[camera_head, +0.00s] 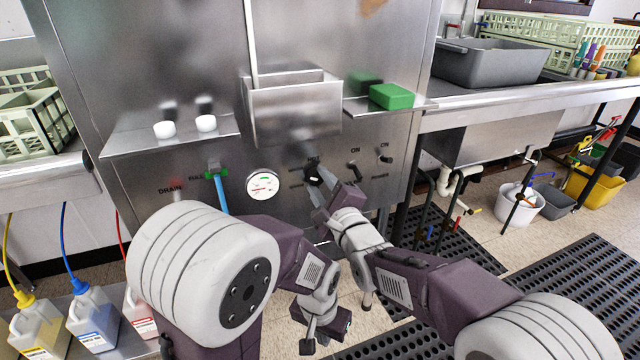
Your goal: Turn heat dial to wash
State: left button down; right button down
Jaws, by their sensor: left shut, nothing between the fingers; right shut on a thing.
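The heat dial (313,168) is a small dark knob on the steel front panel, below the steel box and right of the round gauge. My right gripper (318,187) reaches up to it from below right and is shut on it. The fingers hide part of the dial and its labels, so its setting cannot be read. My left gripper (307,346) hangs low in front of the machine, well below the dial, shut and empty.
The gauge (263,185) is left of the dial, and two switches (354,171) are right of it. A steel box (292,110) juts out above. A green block (391,96) lies on the right shelf, and white cups (206,123) stand on the left shelf (150,141).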

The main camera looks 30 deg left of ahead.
jog(key=c, duration=0.9)
grip_release()
jog(key=b+v, duration=0.4)
jog(key=v, duration=0.5)
jog(key=shift+d, duration=0.1)
